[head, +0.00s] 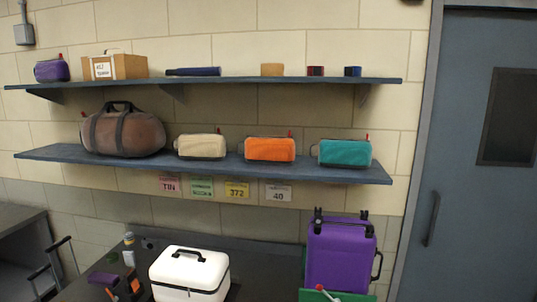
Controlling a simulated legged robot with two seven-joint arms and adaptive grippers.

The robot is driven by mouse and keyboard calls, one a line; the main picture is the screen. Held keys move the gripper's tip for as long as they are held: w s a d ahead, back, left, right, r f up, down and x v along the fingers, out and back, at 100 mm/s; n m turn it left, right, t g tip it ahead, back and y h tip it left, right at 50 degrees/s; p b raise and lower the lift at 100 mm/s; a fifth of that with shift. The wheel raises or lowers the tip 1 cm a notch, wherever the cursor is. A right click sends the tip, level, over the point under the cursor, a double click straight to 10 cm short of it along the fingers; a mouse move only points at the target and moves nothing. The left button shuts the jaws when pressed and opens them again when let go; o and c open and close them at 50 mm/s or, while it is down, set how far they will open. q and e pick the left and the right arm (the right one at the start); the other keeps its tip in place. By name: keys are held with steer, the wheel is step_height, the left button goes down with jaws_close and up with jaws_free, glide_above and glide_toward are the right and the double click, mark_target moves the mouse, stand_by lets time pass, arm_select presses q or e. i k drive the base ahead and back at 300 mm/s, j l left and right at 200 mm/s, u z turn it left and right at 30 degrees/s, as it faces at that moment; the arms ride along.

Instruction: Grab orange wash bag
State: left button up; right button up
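The orange wash bag (270,149) lies on the lower blue wall shelf (300,171). It sits between a cream wash bag (201,146) on its left and a teal wash bag (345,153) on its right, with small gaps between them. A small red tab shows at its upper right end. Neither of my grippers is in the head view, and nothing is touching the orange bag.
A brown duffel bag (123,134) sits at the lower shelf's left. The upper shelf (210,81) above holds a cardboard box (115,67) and small items. Below, a dark table holds a white case (189,274) and a purple suitcase (340,253). A blue door (470,190) is at right.

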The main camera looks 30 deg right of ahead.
mark_target(260, 149)
steer(key=i+j, duration=0.15)
steer(key=i, duration=0.15)
steer(key=i+j, duration=0.1)
steer(key=i, duration=0.15)
steer(key=i+j+z, duration=0.1)
steer(key=z, duration=0.3)
steer(key=i+j+z, duration=0.2)
steer(key=z, duration=0.2)
steer(key=i+j+z, duration=0.25)
steer(key=z, duration=0.15)
